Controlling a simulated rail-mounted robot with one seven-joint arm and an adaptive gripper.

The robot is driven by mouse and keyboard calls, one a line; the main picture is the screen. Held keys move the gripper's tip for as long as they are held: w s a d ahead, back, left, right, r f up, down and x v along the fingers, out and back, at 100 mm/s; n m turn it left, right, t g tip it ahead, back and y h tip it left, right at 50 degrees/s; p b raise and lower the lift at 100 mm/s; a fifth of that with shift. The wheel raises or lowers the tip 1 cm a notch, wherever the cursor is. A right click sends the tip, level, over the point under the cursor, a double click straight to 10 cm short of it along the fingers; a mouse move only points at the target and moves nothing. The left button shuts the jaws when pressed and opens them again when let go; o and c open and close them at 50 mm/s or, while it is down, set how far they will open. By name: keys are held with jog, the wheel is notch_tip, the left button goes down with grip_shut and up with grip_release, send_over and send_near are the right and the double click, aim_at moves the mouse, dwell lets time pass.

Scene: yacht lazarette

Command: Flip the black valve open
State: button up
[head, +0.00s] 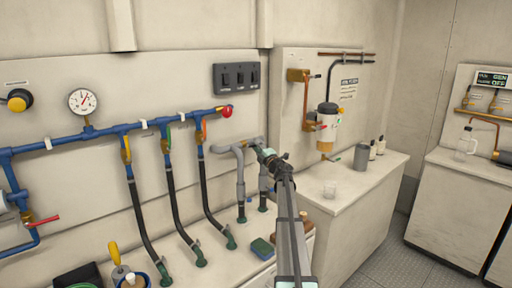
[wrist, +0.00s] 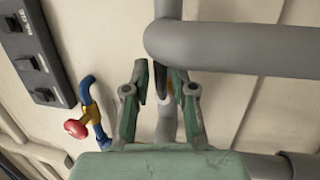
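The grey looped pipes (head: 239,168) stand on the white counter below the wall panel in the head view. My gripper (head: 266,156) is at their upper right end and hides what is behind it. In the wrist view, a thick grey pipe (wrist: 235,47) crosses the top right. A narrow black piece (wrist: 162,82), seemingly the black valve's handle, shows between the fingertips of my gripper (wrist: 166,82), beside a small brass-coloured part. The fingers stand apart on either side of it, with a visible gap. I cannot tell whether either finger touches it.
A blue manifold (head: 100,131) with several coloured levers and black hoses runs left of my gripper. Its red knob (head: 226,111) also shows in the wrist view (wrist: 76,128). A black switch box (head: 236,77) is above. A green sponge (head: 262,248) lies on the counter below.

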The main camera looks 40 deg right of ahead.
jog(key=v, duration=1)
jog(key=shift+s, duration=0.25)
jog(key=shift+f, duration=0.1)
